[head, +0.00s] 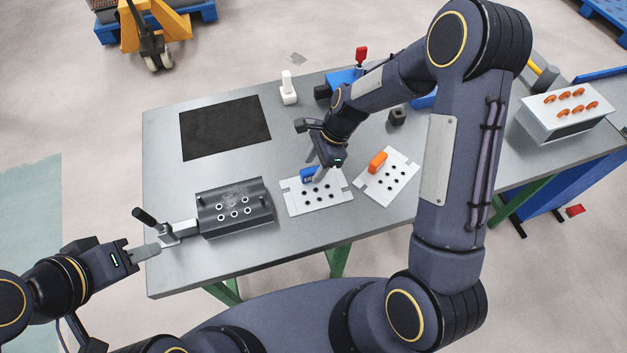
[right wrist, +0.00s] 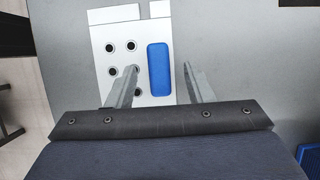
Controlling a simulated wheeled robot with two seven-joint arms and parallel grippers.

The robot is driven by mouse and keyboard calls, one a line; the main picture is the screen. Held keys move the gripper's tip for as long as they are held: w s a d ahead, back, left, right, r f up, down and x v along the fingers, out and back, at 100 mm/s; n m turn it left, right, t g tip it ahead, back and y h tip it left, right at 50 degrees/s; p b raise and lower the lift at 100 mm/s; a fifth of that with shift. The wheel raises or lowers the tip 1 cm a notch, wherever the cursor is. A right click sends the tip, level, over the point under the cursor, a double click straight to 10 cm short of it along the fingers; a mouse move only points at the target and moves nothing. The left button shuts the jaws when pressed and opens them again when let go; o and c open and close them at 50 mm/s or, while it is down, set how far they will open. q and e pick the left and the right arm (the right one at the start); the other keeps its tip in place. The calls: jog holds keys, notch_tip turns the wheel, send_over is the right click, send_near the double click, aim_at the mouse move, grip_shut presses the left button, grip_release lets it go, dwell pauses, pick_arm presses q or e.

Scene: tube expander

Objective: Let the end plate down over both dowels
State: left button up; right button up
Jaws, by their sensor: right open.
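A white end plate (head: 322,202) with a blue handle (head: 309,175) and several dark holes lies flat on the table, right of the dark tube block (head: 236,207). In the right wrist view, the plate (right wrist: 119,74) has the upright blue handle (right wrist: 158,69) between my fingertips in the picture. My right gripper (right wrist: 161,72) is open, above the plate. A second white plate (head: 389,178) with an orange handle (head: 377,162) lies to the right. My left gripper (head: 150,250) is near the block's left clamp; its finger gap is unclear.
A lever clamp (head: 165,232) stands at the block's left end. A black mat (head: 225,127) lies behind it. A white bottle-like item (head: 288,88) stands at the back. A white box with orange pieces (head: 560,112) is far right. The table (head: 165,160) is clear left of the mat.

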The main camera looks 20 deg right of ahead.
aim_at(316, 186)
jog(key=shift+x, duration=1.3)
grip_shut()
